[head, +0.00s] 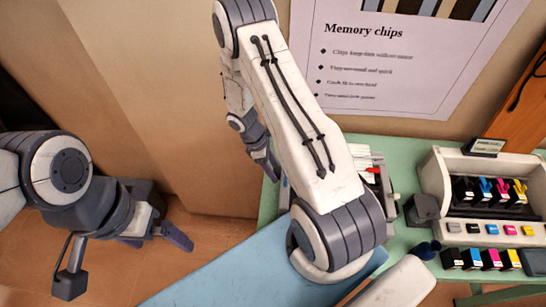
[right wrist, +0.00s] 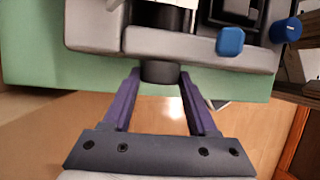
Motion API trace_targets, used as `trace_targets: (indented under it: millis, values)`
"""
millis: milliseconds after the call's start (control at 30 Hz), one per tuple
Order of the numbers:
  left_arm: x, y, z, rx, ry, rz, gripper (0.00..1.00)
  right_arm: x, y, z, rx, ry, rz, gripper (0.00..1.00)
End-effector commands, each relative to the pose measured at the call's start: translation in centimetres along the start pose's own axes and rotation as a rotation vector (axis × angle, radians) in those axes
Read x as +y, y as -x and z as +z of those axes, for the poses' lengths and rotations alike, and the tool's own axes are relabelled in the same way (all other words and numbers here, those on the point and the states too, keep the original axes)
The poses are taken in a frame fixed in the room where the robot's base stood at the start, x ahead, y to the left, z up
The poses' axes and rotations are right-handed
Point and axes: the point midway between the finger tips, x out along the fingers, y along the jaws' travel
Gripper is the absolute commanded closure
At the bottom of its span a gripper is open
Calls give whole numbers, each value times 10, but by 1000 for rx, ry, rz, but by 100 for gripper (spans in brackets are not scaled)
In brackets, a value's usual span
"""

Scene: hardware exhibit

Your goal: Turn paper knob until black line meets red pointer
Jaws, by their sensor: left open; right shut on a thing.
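My right gripper (right wrist: 158,84) has its purple fingers on both sides of a short dark round knob (right wrist: 160,72) on the front of a light grey device (right wrist: 110,35) in the right wrist view. It is shut on this knob. In the head view my right gripper (head: 270,168) reaches the left edge of the green table, and my arm hides most of the device there. A small red part (head: 373,170) shows beside white paper-like strips; I cannot tell if it is the pointer. No black line can be made out. My left gripper (head: 160,238) is open and empty, low at left.
A printer-like unit with colored cartridges (head: 490,190) stands on the green table (head: 410,135) at right. A blue button (right wrist: 230,41) and blue knob (right wrist: 287,30) show in the right wrist view. A "Memory chips" poster (head: 390,60) hangs behind. Floor around my left gripper is free.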

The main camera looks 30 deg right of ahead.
Motion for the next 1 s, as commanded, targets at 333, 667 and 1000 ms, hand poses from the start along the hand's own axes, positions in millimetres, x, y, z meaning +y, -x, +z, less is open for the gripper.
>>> trace_targets:
  millis: [333,667,1000]
  values:
    - [2,29,-1,-1,-5,0,0,3,0,0,2,62,-158,97]
    - [2,30,-1,-1,-5,0,0,5,0,0,3,96,-237,97]
    - [2,30,-2,-1,-5,0,0,5,0,0,3,103,-243,97]
